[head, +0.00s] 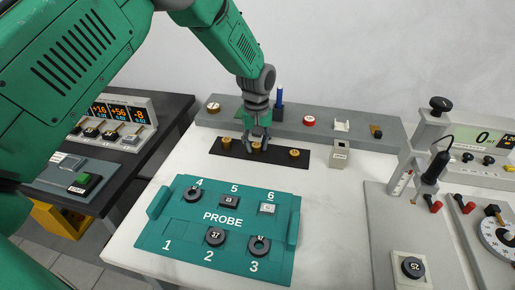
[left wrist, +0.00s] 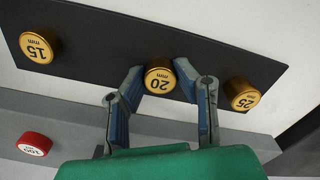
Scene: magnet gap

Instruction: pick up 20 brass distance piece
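The brass distance piece marked 20 (left wrist: 158,80) is a short round gold cylinder on a black strip; it also shows in the head view (head: 256,147). My left gripper (head: 257,139) points down over it. In the left wrist view my left gripper's (left wrist: 160,76) two blue fingertips flank the piece closely, one on each side; whether they press on it I cannot tell. The brass pieces marked 15 (left wrist: 38,47) and 25 (left wrist: 241,95) stand apart on the same strip. My right gripper is not in view.
A teal PROBE tray (head: 180,240) with several dark parts stands in front of the strip. A grey rail (head: 350,131) with a red knob (head: 309,121) and a blue peg runs behind. A grey gauge stand (head: 405,215) is at the right. White table is bare around the strip.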

